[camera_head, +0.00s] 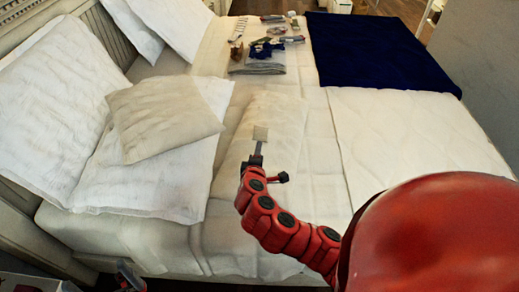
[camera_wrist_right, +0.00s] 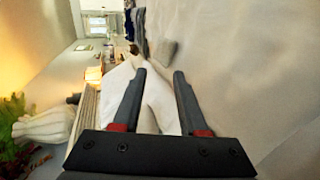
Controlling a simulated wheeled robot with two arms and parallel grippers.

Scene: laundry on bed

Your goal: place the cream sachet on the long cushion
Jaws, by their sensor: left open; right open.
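The cream sachet (camera_head: 260,133), a small pale square, lies on the long cushion (camera_head: 287,115) in the middle of the bed. My right gripper (camera_head: 258,148) is just on the near side of it. In the right wrist view the fingers of the right gripper (camera_wrist_right: 160,72) are spread with nothing between them. There the sachet (camera_wrist_right: 167,50) shows greyish beyond the fingertips, apart from them. My left gripper (camera_head: 130,276) is low at the left, partly cut off by the picture's bottom edge, away from the cushion.
A beige pillow (camera_head: 165,115) leans on white pillows at the left. Folded grey cloth (camera_head: 258,68) and several small items lie farther back. A dark blue blanket (camera_head: 380,50) covers the far right. The white quilt (camera_head: 400,130) at right is clear.

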